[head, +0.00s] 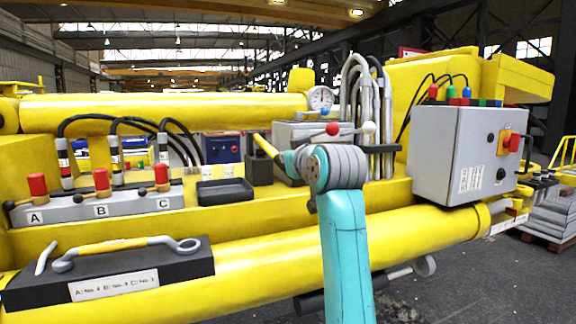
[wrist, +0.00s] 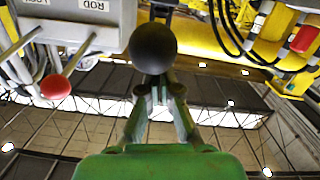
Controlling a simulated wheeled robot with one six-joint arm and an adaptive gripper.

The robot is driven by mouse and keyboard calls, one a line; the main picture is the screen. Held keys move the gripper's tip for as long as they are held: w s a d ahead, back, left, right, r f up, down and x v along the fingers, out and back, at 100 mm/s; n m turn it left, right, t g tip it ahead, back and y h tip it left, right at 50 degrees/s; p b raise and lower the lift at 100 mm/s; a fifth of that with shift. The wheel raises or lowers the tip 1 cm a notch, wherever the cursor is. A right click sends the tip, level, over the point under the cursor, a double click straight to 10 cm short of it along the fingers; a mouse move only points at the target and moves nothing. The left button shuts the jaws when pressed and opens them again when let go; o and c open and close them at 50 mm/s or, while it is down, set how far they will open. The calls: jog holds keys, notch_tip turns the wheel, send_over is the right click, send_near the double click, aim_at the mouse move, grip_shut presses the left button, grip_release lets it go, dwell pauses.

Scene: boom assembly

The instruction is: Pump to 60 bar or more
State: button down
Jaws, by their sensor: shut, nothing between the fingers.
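A pressure gauge (head: 320,97) with a white dial stands behind the valve block; its reading is too small to make out. A black block (head: 259,169), which looks like the pump, sits left of the valve block, with a slanted yellow bar (head: 266,146) above it. In the wrist view a black ball knob (wrist: 153,48) is right at the tips of my gripper (wrist: 158,88). The fingers are shut with nothing between them. I cannot tell whether they touch the knob. My arm hides the gripper in the head view.
The grey valve block (head: 290,133) has a red-ball lever (head: 332,129) and a white-ball lever (head: 369,128) near my wrist. The red ball also shows in the wrist view (wrist: 56,88). Grey hoses (head: 363,95) and a control box (head: 450,150) stand to the right. A black tray (head: 225,193) lies left.

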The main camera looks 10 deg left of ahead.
jog(key=shift+s+r, duration=0.15)
jog(key=shift+r, duration=0.35)
jog(key=shift+s+r, duration=0.15)
jog(key=shift+r, duration=0.35)
jog(key=f+v, duration=0.1)
jog(key=v, duration=0.9)
jog(key=shift+r, duration=0.2)
jog(key=shift+s, duration=0.1)
dwell(0.5)
